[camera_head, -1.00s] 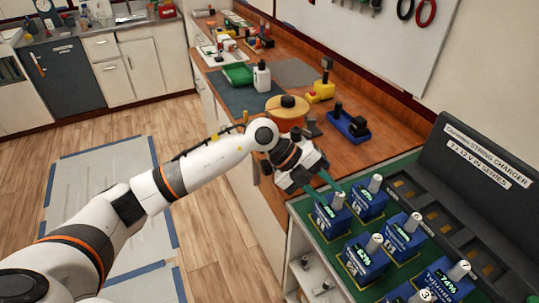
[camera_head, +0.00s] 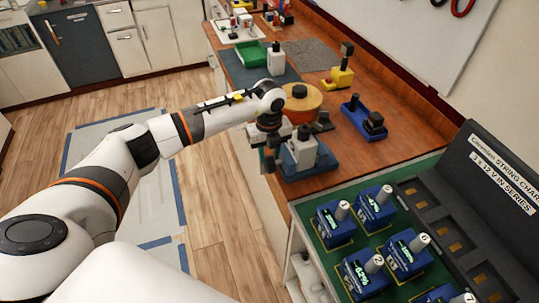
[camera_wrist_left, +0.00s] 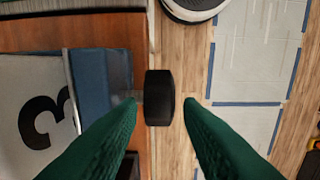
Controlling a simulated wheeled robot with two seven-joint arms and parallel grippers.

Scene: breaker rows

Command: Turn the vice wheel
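The vice, a grey block (camera_head: 303,148) on a blue base (camera_head: 318,166), stands at the bench's front edge in the head view. In the left wrist view its pale top, marked 3 (camera_wrist_left: 40,122), and blue part (camera_wrist_left: 100,82) lie at left. The black vice wheel (camera_wrist_left: 159,97) juts out past the bench edge on a short shaft. My left gripper (camera_head: 268,160) points down beside the vice and hides the wheel in the head view. In the left wrist view its green fingers (camera_wrist_left: 158,108) are apart, with the wheel showing between them; no grip is visible. My right gripper is out of view.
A round orange-yellow thing with a black top (camera_head: 300,97) stands behind the vice. A blue tray with black parts (camera_head: 362,120) lies to its right. Several blue batteries (camera_head: 334,222) stand on the green mat at lower right. Open floor lies left of the bench.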

